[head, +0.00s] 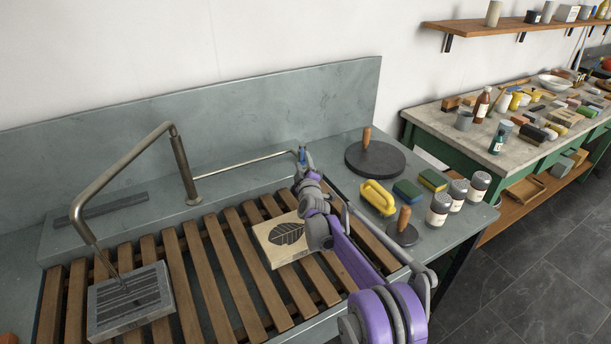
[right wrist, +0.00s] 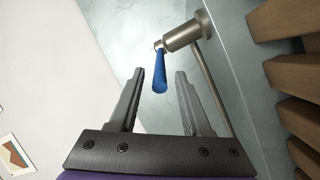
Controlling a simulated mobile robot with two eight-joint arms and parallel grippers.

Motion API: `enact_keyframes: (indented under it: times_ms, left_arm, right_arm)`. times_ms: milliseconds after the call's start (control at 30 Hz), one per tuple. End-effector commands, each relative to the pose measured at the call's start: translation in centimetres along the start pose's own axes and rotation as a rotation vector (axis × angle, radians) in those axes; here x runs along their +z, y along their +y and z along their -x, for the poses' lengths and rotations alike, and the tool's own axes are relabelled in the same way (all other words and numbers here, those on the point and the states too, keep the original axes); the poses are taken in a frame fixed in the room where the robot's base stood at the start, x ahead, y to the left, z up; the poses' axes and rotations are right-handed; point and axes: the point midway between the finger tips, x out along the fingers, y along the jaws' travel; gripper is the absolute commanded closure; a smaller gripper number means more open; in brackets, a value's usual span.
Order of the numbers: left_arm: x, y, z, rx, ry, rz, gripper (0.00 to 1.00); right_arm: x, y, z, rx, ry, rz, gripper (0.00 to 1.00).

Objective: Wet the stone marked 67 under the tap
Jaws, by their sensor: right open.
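A grey stone (head: 130,299) with dark stripes lies on the slatted rack under the spout end of the tap (head: 180,165). A pale stone (head: 272,250) with a dark leaf drawing lies further right on the slats, partly behind my right arm. I cannot read the number 67 on either. The tap's blue lever (right wrist: 160,72) sits on a metal valve at the end of its pipe. My right gripper (head: 303,166) is open at that lever. In the right wrist view the lever shows between the tips of my right gripper (right wrist: 160,78). My left gripper is out of view.
The wooden slats (head: 237,260) span the grey sink. On the ledge at right are a dark round disc (head: 375,159), a yellow-handled tool (head: 378,198), sponges (head: 407,191) and several jars (head: 439,209). A crowded workbench (head: 460,139) stands beyond.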

Motion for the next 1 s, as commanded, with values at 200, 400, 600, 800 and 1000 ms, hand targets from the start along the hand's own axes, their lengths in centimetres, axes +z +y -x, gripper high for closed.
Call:
enact_keyframes:
  times_ms: [200,400,600,800,1000]
  left_arm:
    - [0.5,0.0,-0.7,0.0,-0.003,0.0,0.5]
    - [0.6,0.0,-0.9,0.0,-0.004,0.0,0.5]
    - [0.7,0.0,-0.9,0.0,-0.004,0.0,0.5]
    - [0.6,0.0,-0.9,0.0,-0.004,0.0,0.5]
    - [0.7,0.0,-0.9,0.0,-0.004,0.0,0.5]
  right_arm:
    - [0.0,-0.1,3.8,-0.001,0.0,0.0,0.52]
    - [0.0,-0.1,5.7,-0.001,0.0,0.0,0.52]
    - [0.0,0.0,6.1,-0.001,0.0,0.0,0.52]
    - [0.0,0.0,6.0,-0.001,0.0,0.0,0.52]
    - [0.0,0.0,6.0,0.0,0.0,0.0,0.52]
